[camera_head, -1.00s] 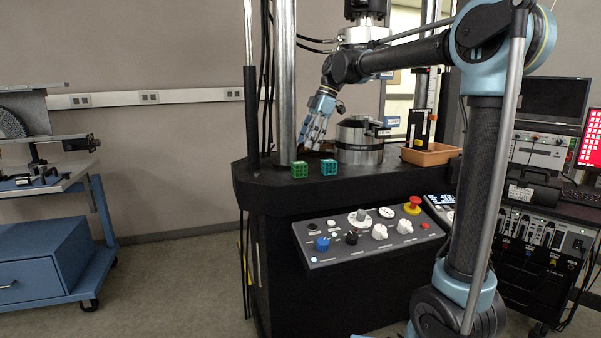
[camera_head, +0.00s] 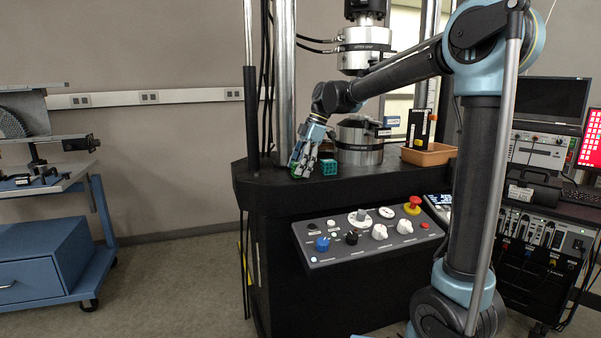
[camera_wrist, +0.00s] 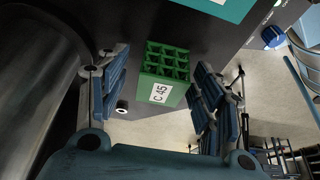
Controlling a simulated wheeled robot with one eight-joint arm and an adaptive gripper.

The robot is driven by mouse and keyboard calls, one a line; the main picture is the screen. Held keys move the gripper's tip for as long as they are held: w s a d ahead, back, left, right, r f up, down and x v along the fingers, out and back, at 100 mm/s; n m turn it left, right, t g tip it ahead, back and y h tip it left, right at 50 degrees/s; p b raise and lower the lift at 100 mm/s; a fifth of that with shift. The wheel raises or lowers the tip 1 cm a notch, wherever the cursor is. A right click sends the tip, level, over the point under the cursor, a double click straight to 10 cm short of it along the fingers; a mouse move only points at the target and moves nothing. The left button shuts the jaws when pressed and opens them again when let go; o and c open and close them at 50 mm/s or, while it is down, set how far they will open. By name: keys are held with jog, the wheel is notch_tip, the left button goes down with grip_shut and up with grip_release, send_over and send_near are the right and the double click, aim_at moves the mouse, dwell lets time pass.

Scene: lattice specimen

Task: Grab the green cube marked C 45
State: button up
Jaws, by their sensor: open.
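The green lattice cube marked C 45 (camera_wrist: 166,75) shows in the wrist view between the two fingers of my gripper (camera_wrist: 163,84). Its open grid face and white label are visible. My gripper is open, with a finger on either side of the cube and visible gaps to it. In the head view my gripper (camera_head: 302,168) points down at the front left of the black machine table (camera_head: 340,183) and mostly hides the green cube.
A teal lattice cube (camera_head: 328,167) stands close to the right of my gripper; its edge shows in the wrist view (camera_wrist: 228,8). A metal cylinder (camera_head: 358,154) and an orange tray (camera_head: 430,156) stand farther right. A steel column (camera_head: 285,80) rises just behind.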

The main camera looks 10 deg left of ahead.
jog(key=c, duration=1.1)
jog(key=shift+o, duration=0.2)
jog(key=shift+r, duration=0.1)
